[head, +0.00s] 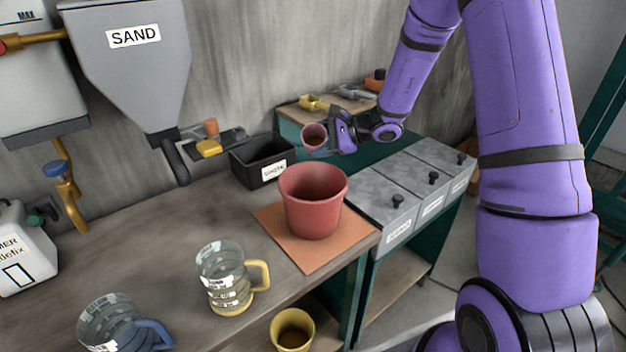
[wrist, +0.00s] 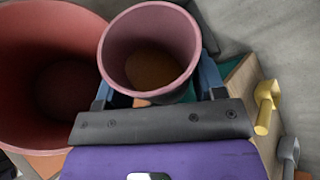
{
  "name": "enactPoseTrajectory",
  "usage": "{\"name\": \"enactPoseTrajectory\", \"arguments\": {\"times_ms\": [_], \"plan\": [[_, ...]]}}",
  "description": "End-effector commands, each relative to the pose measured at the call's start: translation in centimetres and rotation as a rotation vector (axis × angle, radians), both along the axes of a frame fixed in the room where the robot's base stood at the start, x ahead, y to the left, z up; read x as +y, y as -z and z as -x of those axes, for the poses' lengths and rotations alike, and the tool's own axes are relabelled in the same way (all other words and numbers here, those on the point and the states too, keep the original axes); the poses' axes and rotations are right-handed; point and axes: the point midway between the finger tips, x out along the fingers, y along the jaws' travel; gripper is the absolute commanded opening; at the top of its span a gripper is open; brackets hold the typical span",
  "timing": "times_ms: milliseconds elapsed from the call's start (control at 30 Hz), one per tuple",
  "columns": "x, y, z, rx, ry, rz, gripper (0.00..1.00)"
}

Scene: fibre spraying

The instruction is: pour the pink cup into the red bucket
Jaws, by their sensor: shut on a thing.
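The pink cup (head: 315,136) is held in my gripper (head: 332,137), behind and above the red bucket in the head view. In the wrist view the pink cup (wrist: 150,55) sits between the two blue fingers, its mouth facing the camera and something brown inside. The red bucket (head: 313,207) stands upright on an orange mat (head: 320,258) at the table's right end. Its wide mouth also shows in the wrist view (wrist: 40,90), left of the cup. Its inside looks dark, and I cannot tell what it holds.
A black bin (head: 255,163) stands behind the bucket. Grey lidded boxes (head: 398,192) are to its right. A clear jug with a yellow handle (head: 226,280) and a blue-handled jug (head: 118,325) stand in front. A sand hopper (head: 130,60) hangs at left. The table's middle is clear.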

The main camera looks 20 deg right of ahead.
Motion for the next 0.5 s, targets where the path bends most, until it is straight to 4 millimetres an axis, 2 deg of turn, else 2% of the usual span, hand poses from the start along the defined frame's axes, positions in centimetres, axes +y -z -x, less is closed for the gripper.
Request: {"name": "enactPoseTrajectory", "arguments": {"times_ms": [500], "plan": [[0.06, -0.38, 0.13, -0.062, 0.001, 0.028, 0.35]]}}
